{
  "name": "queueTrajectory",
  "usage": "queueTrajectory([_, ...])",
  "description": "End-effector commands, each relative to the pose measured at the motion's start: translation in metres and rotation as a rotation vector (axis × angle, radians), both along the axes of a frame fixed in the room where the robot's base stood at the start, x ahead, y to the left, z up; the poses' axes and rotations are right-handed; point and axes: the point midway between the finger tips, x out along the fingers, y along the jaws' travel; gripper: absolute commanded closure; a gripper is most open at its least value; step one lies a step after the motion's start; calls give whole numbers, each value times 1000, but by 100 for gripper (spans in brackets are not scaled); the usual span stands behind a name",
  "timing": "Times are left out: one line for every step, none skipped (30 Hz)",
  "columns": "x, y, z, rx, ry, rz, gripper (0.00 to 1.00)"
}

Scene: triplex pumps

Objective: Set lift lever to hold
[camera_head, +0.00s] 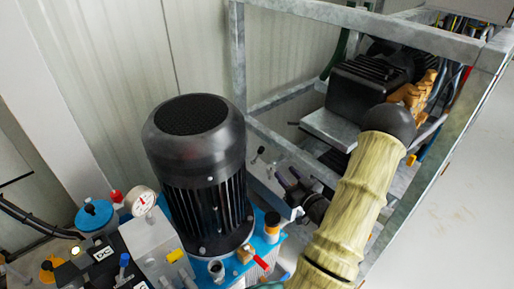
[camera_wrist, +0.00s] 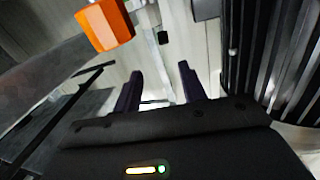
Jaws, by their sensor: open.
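In the head view, a small lever with a black knob (camera_head: 259,153) stands on a grey block (camera_head: 262,180) just right of the big black motor. I cannot tell whether this is the lift lever, and no hold marking is legible. My gripper (camera_head: 287,177) is close to the block, to the lower right of that knob, with nothing visible in it. In the wrist view, my gripper (camera_wrist: 159,74) has its two dark fingers apart with a clear gap between them. A small black piece (camera_wrist: 162,37) shows beyond the gap, apart from the fingers; what it is remains unclear.
The black finned motor (camera_head: 197,170) stands left of my gripper; its fins (camera_wrist: 290,60) fill the right of the wrist view. An orange part (camera_wrist: 104,24) is at upper left there. A pressure gauge (camera_head: 140,200) and red-handled valve (camera_head: 262,261) are nearby.

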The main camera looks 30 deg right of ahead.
Motion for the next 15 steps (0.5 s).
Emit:
queueTrajectory([8, 2, -1, -2, -2, 7, 59])
queueTrajectory([13, 3, -1, -2, -2, 10, 59])
queueTrajectory([20, 4, -1, -1, -2, 14, 59])
queueTrajectory([25, 6, -1, -1, -3, 16, 59])
queueTrajectory([31, 7, -1, -1, -4, 20, 59])
queueTrajectory([39, 7, -2, -3, -2, 21, 59])
queueTrajectory([44, 7, -2, -2, -3, 23, 59])
queueTrajectory([50, 8, -2, -1, -3, 24, 59])
queueTrajectory([57, 8, -1, -1, -3, 24, 59])
queueTrajectory([63, 8, -2, -2, -3, 24, 59])
queueTrajectory([68, 8, -2, -2, -3, 25, 59])
queueTrajectory([76, 8, -2, -2, -2, 26, 59])
queueTrajectory([81, 7, -2, -1, -3, 25, 59])
queueTrajectory([86, 7, -1, -1, -3, 24, 59])
queueTrajectory([93, 7, -2, -2, -3, 25, 59])
